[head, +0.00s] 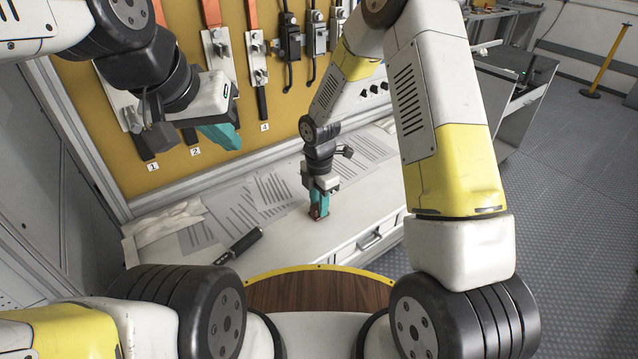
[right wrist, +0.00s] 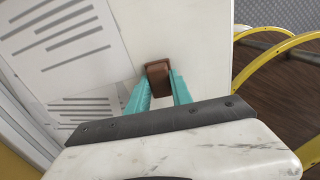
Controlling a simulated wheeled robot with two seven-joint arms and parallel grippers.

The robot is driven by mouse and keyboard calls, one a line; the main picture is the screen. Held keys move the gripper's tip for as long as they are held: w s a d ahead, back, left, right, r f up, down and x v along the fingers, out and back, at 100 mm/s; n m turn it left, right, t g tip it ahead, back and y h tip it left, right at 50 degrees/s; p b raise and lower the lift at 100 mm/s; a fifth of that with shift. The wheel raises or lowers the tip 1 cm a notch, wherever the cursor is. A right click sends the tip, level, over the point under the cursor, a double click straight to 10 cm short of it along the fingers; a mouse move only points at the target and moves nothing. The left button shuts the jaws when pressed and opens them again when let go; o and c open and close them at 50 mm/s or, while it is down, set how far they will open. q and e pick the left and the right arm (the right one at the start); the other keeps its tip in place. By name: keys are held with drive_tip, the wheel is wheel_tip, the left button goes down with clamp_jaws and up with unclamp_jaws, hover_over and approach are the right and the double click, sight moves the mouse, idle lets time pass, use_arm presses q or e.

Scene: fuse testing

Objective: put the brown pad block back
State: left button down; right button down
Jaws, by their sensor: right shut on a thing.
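The brown pad block (right wrist: 158,72) is small and reddish brown. It sits between the teal fingertips of my right gripper (right wrist: 160,88), which is shut on it. In the head view the right gripper (head: 319,205) points down at the white worktop, with the block (head: 316,213) at its tips. The block is at or just above the worktop; I cannot tell if it touches. My left gripper (head: 222,137) is raised in front of the yellow board, away from the block. Its teal fingers overlap in this view, so its opening does not show.
Printed sheets (head: 272,190) lie on the white worktop (head: 290,238). A black-handled tool (head: 245,243) and white gloves (head: 168,222) lie to the left. The yellow board (head: 190,25) behind carries switches and numbered tools. Drawers (head: 370,238) are below the worktop's front edge.

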drive_tip(key=c, duration=1.1)
unclamp_jaws()
drive_tip(key=shift+f, duration=0.1)
drive_tip(key=shift+c, duration=0.2)
drive_tip(key=s+d+r+m+t, duration=0.1)
drive_tip(key=d+r+m, duration=0.1)
drive_tip(key=r, duration=0.8)
drive_tip(key=s+d+r+m, duration=0.1)
drive_tip(key=d+r+m, duration=0.1)
drive_tip(key=r, duration=0.7)
drive_tip(key=s+d+r+m+t+y, duration=0.1)
drive_tip(key=s+d+r+m+t, duration=0.1)
drive_tip(key=s+d+r+m, duration=0.3)
drive_tip(key=s+d+r+m+t+y, duration=0.1)
drive_tip(key=s+d+r+m+t, duration=0.2)
drive_tip(key=s+r+m, duration=0.7)
drive_tip(key=s+d+m, duration=0.2)
drive_tip(key=m, duration=0.3)
drive_tip(key=shift+s+m, duration=0.3)
drive_tip(key=shift+s, duration=0.05)
